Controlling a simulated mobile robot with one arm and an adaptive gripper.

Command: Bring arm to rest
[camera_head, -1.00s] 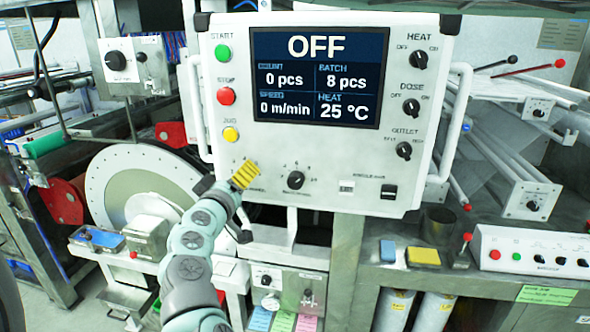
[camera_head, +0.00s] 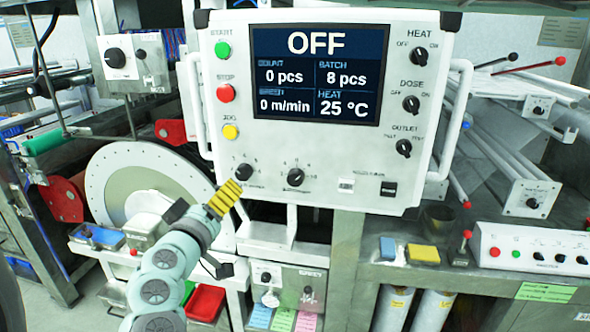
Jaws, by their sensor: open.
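My gripper (camera_head: 223,200) is at the lower left of the control panel (camera_head: 220,135), with its yellow ribbed fingertip pad facing up and right. The jaws are open, and I see nothing between them. It is in front of the lower left edge of the panel, close to the left black knob (camera_head: 244,174), and appears apart from it. My pale green arm links reach up from the bottom of the view. The display (camera_head: 318,75) reads OFF, 0 pcs, batch 8 pcs, 0 m/min and 25 °C.
A large grey drum disc (camera_head: 110,190) stands behind my arm at left. A steel bench (camera_head: 400,275) at right carries a blue block (camera_head: 387,249), a yellow block (camera_head: 423,254) and a white button box (camera_head: 535,250). A red tray (camera_head: 206,303) sits low beside my arm.

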